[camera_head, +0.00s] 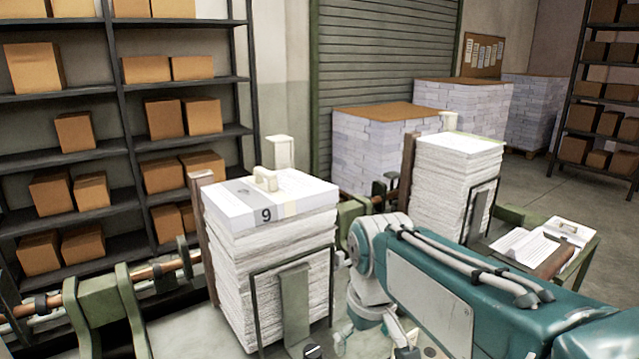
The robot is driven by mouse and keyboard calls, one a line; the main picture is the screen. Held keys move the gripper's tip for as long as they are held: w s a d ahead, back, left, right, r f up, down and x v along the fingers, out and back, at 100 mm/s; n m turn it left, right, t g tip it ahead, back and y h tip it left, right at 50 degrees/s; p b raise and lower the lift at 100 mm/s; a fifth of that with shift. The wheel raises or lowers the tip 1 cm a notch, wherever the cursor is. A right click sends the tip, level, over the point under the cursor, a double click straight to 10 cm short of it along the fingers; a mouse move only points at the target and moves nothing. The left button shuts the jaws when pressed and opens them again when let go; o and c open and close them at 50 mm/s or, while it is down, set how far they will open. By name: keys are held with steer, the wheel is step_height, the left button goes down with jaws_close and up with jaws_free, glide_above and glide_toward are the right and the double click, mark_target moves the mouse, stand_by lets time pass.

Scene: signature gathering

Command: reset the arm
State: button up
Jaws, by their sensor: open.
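My teal and grey arm reaches in from the lower right. Its elbow is beside the near paper stack, and its forearm and wrist fold down toward the bottom edge. A dark part that looks like my gripper (407,352) shows at the bottom edge, mostly cut off. It is open, and nothing shows in it. The near stack of white paper (270,262) stands just left of my wrist, with a bundle marked 9 (270,200) on top. I see no contact between arm and stack.
A second paper stack (457,190) stands behind my arm. An open booklet (530,243) lies on a green table at right. A copper-coloured bar (160,276) with green mounts runs at lower left. Shelves with boxes (65,132) and wrapped pallets (375,150) stand behind. Bare floor shows at right.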

steer(key=s+d+f+m+t, duration=0.2)
steer(key=s+d+m+t, duration=0.2)
steer(key=s+d, duration=0.4)
steer(key=s, duration=0.4)
steer(key=shift+s+d+m, duration=0.3)
steer(key=shift+m, duration=0.1)
stand_by(2.7)
